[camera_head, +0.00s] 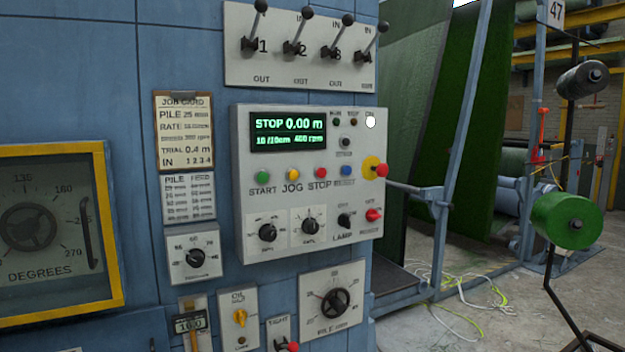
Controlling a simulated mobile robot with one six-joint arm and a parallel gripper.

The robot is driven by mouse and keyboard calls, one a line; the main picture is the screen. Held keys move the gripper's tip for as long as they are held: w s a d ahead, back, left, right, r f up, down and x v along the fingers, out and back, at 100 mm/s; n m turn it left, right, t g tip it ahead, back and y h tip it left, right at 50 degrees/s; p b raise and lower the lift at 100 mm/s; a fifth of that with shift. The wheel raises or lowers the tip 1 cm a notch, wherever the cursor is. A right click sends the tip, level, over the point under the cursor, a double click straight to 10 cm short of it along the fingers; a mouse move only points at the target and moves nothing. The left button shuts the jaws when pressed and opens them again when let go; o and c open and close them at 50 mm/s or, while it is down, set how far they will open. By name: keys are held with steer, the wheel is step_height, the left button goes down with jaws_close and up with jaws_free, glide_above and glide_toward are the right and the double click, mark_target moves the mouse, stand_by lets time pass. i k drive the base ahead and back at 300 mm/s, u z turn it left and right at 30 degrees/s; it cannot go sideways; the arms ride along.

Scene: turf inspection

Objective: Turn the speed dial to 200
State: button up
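A grey control panel (312,185) is fixed to the blue machine front. Its green-lit display (288,130) reads STOP 0.00 m, with what looks like 10/10cm and 400 rpm below. Two black knobs sit on white scale plates low on the panel: a left knob (267,232) and a right knob (308,227). The labels under them are too small to read surely, so I cannot tell which one is the speed dial. The pointer settings are also unclear. My gripper is not in view.
Coloured buttons and a red stop knob (381,170) on a yellow collar sit above the knobs. Several levers (295,45) project above the panel. A pile dial (335,301) and a yellow-framed gauge (60,235) are nearby. Cables (450,300) lie on the floor at right.

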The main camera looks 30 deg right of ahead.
mark_target(268, 232)
steer(key=k, duration=1.35)
steer(key=u, duration=0.25)
steer(key=i, duration=0.35)
steer(key=u, duration=0.7)
steer(key=i, duration=0.9)
steer(key=u, duration=0.25)
